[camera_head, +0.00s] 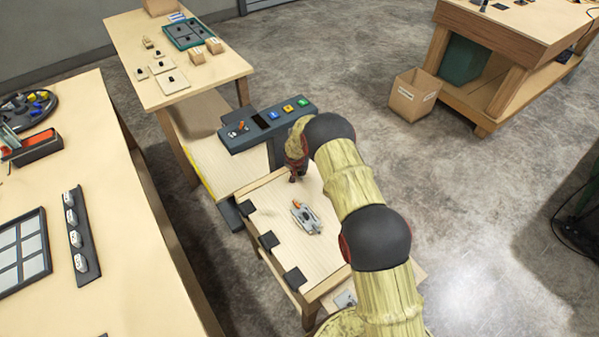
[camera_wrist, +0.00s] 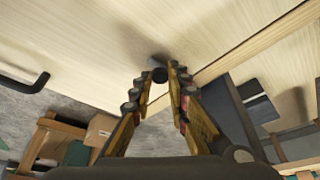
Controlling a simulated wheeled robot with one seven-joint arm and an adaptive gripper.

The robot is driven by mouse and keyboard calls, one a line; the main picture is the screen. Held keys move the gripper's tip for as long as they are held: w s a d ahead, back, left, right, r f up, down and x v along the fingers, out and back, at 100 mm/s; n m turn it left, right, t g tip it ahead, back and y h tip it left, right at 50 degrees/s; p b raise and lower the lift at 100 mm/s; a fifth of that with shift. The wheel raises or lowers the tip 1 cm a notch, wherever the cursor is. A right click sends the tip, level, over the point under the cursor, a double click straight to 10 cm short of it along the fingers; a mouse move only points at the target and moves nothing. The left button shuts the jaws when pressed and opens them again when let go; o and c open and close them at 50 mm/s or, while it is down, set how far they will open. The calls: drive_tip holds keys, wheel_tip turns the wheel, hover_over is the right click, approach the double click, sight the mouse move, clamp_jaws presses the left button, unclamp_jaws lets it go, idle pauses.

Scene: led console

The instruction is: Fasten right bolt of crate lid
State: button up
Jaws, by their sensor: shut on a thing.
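The crate lid (camera_head: 275,200) is a pale wooden board with black hinge plates along its left edge. A grey latch-like part with an orange tip (camera_head: 306,217) lies on its middle. My gripper (camera_head: 297,172) is at the lid's far end, beyond that part, and my arm covers much of the lid's right side. In the wrist view my gripper (camera_wrist: 161,82) is shut on a small dark round piece (camera_wrist: 160,75), with a short grey rod behind it against the pale wood. This piece may be the right bolt; the fingers hide most of it.
A dark console (camera_head: 268,125) with coloured buttons and a lever stands just behind the crate. A workbench (camera_head: 150,250) is at the left. A cardboard box (camera_head: 414,96) sits on the floor at the back right. A black handle (camera_wrist: 25,82) shows in the wrist view.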

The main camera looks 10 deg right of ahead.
clamp_jaws()
drive_tip(key=shift+w+a+f+b, duration=0.1)
drive_tip(key=shift+w+a+b, duration=0.15)
drive_tip(key=shift+w+b, duration=0.3)
drive_tip(key=shift+w+a+f+b, duration=0.1)
drive_tip(key=shift+w+a+b, duration=0.2)
drive_tip(key=shift+w, duration=0.3)
drive_tip(key=shift+w+r, duration=0.2)
drive_tip(key=shift+r, duration=0.15)
drive_tip(key=o, duration=0.6)
unclamp_jaws()
drive_tip(key=shift+w+a, duration=0.1)
drive_tip(key=shift+o, duration=0.9)
drive_tip(key=v, duration=1.1)
drive_tip(key=shift+s+r, duration=0.3)
drive_tip(key=shift+s, duration=0.05)
